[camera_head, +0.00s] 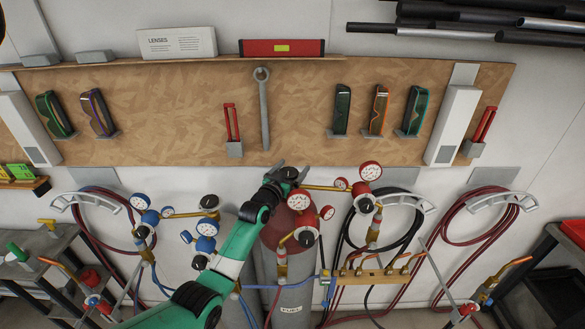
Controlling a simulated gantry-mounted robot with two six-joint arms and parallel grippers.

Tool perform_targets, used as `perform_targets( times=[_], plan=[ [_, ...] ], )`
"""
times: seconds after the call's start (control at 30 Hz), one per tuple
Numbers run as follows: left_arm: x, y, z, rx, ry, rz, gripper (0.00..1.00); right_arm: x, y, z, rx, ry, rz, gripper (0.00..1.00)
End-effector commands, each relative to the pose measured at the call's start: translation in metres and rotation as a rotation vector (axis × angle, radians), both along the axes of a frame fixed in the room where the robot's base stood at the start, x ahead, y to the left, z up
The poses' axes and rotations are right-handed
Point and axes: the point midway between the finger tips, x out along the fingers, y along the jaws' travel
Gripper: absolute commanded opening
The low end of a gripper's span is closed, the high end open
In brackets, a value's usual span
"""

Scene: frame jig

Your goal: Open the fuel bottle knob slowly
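The fuel bottle (291,309) is a grey cylinder with a "FUEL" label and a dark red shoulder, standing at the lower middle. Its black knob (290,173) sits at the top, beside a brass fitting leading to red-rimmed gauges (369,172). My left gripper (291,170) reaches up from below on a green arm, which covers part of the bottle. Its fingers are spread, one on each side of the knob. I cannot tell whether they touch it. My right gripper is not in view.
A second cylinder, partly hidden by my arm, stands left, with blue gauges (206,229). Coiled hoses (486,214) hang on the wall. A brass manifold (374,275) lies right of the bottle. Above is a wooden board (190,112) with a wrench (264,110) and goggles.

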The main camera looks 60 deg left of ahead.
Motion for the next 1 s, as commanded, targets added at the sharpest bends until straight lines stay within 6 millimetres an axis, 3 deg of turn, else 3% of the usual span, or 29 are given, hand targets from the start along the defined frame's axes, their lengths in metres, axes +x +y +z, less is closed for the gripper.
perform_targets(
  times=[0.27,0.47,0.8,1.0],
  plan=[
    [0.000,0.000,0.003,0.001,-0.002,-0.001,1.00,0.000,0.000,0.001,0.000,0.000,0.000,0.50],
    [0.000,0.000,0.034,0.004,-0.003,0.000,1.00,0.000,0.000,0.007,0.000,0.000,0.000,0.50],
    [-0.035,-0.040,0.096,0.003,-0.004,-0.001,1.00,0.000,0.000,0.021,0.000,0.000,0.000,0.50],
    [-0.064,-0.073,0.112,0.001,-0.002,-0.001,1.00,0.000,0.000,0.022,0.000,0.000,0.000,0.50]
  ],
)
